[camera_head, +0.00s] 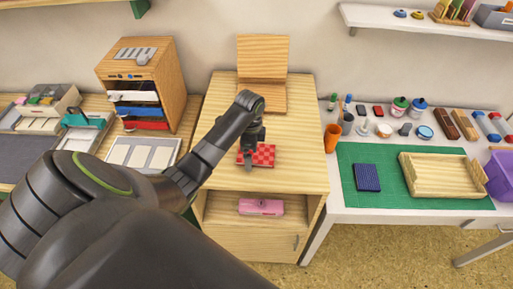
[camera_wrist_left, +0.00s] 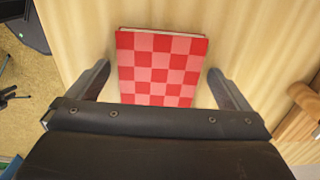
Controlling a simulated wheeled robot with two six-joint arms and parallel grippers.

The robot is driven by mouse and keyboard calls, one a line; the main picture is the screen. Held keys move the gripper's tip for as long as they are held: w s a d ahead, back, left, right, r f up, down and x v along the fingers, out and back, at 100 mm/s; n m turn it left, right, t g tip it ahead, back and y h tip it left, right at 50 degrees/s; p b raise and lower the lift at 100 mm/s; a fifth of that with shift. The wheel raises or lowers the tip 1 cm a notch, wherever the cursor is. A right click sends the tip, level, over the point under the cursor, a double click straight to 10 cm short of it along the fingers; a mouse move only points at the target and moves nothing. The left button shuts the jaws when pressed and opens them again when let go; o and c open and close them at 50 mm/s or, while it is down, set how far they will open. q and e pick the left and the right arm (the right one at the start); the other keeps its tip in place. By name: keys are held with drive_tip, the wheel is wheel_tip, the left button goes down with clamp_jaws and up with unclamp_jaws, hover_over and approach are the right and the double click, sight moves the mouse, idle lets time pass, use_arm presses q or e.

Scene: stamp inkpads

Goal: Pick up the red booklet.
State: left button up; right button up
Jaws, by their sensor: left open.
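The red booklet (camera_head: 264,154) has a red and pink checkered cover and lies flat on top of the wooden cabinet in the middle. It also shows in the left wrist view (camera_wrist_left: 160,66), where its lower end is hidden behind my gripper body. My left gripper (camera_head: 248,160) is over the booklet in the head view. In the left wrist view its two fingers (camera_wrist_left: 160,82) are open, one on each side of the booklet, with gaps between fingers and cover. My right gripper does not show.
A wooden stand (camera_head: 262,58) is at the back of the cabinet top (camera_head: 302,165). A pink item (camera_head: 261,206) lies in the open shelf below. The right table holds a green mat (camera_head: 350,200), a blue booklet (camera_head: 367,178) and a wooden tray (camera_head: 440,190). A wooden organizer (camera_head: 173,85) stands left.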

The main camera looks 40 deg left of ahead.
use_arm(q)
drive_tip(key=shift+s+r, duration=0.1)
drive_tip(key=c, duration=1.1)
drive_tip(key=shift+o, duration=0.2)
